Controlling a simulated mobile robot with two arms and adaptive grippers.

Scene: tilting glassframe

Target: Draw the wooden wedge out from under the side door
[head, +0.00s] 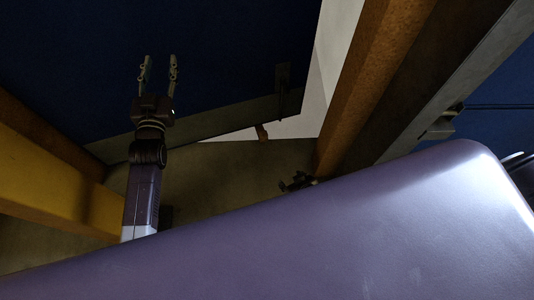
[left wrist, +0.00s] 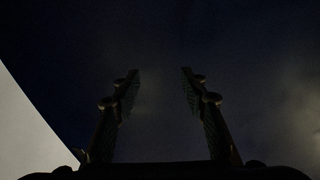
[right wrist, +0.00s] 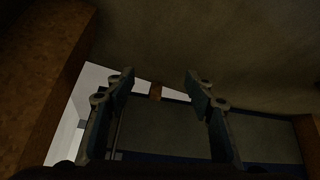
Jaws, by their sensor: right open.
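The wooden wedge (head: 262,132) is a small brown block at the lower edge of the dark blue side door (head: 180,60), beside a bright gap. In the right wrist view the wedge (right wrist: 155,91) shows between and beyond the fingertips. My right gripper (head: 297,181) is low, to the right of and nearer than the wedge, open and empty; a purple surface partly hides it in the head view. The right wrist view shows its fingers (right wrist: 160,80) apart. My left gripper (head: 158,68) is raised before the door, open and empty; its spread fingers (left wrist: 160,72) face a dark surface.
A grey plate (head: 215,120) runs along the door's lower edge. A brown post (head: 375,65) stands right of the opening, and a yellow beam (head: 50,185) lies at left. The dull floor (head: 225,180) before the wedge looks clear.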

